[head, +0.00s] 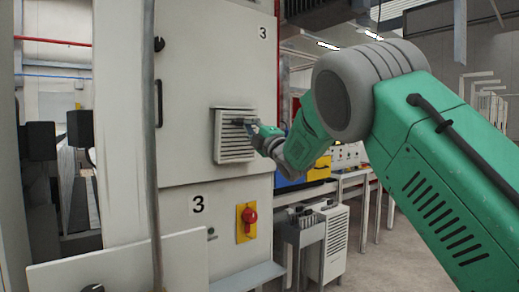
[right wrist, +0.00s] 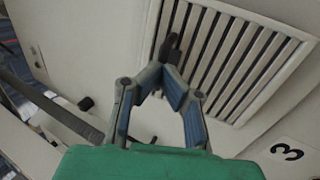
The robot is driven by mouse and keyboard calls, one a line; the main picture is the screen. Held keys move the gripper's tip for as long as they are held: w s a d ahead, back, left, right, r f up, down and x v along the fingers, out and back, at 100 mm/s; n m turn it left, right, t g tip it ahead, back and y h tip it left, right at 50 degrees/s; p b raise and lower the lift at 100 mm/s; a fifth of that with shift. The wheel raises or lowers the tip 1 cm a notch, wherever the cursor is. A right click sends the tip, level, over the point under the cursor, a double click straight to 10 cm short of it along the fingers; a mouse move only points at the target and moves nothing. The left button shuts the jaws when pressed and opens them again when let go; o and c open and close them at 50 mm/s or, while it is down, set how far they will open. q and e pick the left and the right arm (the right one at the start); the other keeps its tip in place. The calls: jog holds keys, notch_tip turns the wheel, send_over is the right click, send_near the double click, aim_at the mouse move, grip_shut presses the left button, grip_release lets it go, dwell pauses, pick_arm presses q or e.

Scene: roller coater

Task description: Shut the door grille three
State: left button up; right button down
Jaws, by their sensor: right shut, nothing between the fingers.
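The door (head: 205,65) is a large light-grey cabinet panel marked 3 at its top right. It carries a slatted white grille (head: 235,149), which fills the upper right of the right wrist view (right wrist: 236,62). The door looks nearly flush with the cabinet; I cannot tell whether it is fully shut. My right gripper (head: 245,123) is shut and empty, with its fingertips at the upper part of the grille. In the right wrist view the gripper (right wrist: 170,48) overlaps the grille's left edge; contact is unclear. My left gripper is out of view.
Below the door is a lower panel (head: 222,218) marked 3 with a red rotary switch (head: 249,216) on a yellow plate. A dark vertical handle (head: 159,103) is on the door's left side. A grey pole (head: 150,150) stands in front. Benches (head: 345,176) stand behind at right.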

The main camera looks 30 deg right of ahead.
jog(key=shift+w+r+b, duration=0.3)
jog(key=shift+w, duration=0.35)
jog(key=shift+w+r, duration=0.1)
jog(key=shift+r, duration=0.05)
dwell(0.4)
